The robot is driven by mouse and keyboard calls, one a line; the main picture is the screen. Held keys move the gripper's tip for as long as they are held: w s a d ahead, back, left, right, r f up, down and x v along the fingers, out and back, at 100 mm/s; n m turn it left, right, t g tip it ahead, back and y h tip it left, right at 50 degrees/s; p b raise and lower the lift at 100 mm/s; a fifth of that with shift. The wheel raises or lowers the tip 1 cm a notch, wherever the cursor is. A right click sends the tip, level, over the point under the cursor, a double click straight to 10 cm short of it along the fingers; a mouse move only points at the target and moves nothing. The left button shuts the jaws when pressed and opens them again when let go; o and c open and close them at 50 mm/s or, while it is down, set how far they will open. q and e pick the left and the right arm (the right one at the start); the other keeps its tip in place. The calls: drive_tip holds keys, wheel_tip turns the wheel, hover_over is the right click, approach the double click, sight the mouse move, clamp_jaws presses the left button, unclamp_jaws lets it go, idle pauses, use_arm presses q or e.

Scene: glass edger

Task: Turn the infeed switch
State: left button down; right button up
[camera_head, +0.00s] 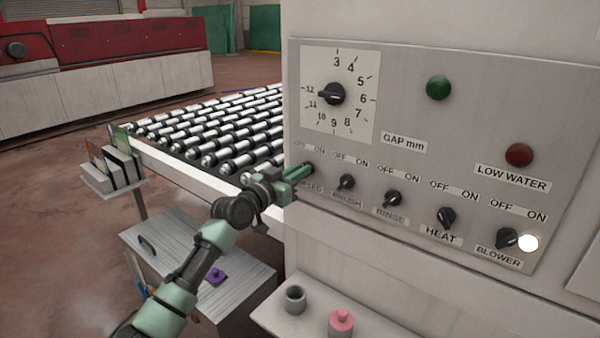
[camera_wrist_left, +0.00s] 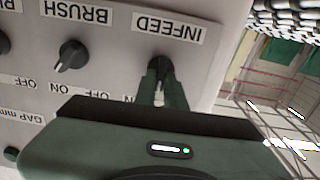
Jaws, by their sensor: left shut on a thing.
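The infeed switch is a black knob at the left end of the lower row on the grey control panel (camera_head: 430,130). In the left wrist view the infeed switch (camera_wrist_left: 161,64) shows upside down under the INFEED label (camera_wrist_left: 170,27). My left gripper (camera_head: 306,171) reaches it from the left, and its green fingers (camera_wrist_left: 160,85) are shut on the knob. In the head view the gripper hides most of the knob and part of its label. Which way the knob points is hard to tell. My right gripper is not in view.
The brush switch (camera_head: 346,182) sits close to the right of my left gripper, followed by rinse (camera_head: 393,198), heat (camera_head: 446,217) and blower (camera_head: 507,238) knobs. A roller conveyor (camera_head: 215,130) lies left.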

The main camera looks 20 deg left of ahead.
use_arm(q)
drive_tip(key=n+p, duration=0.1)
drive_tip(key=n, duration=0.5)
drive_tip(key=shift+a+f+n, duration=0.1)
drive_tip(key=shift+a+n, duration=0.05)
drive_tip(key=shift+n, duration=0.15)
idle(0.3)
drive_tip(key=c, duration=1.5)
unclamp_jaws()
drive_tip(key=b+v, duration=0.1)
drive_tip(key=v, duration=0.6)
drive_tip(key=shift+s+a, duration=0.2)
drive_tip(key=shift+s, duration=0.15)
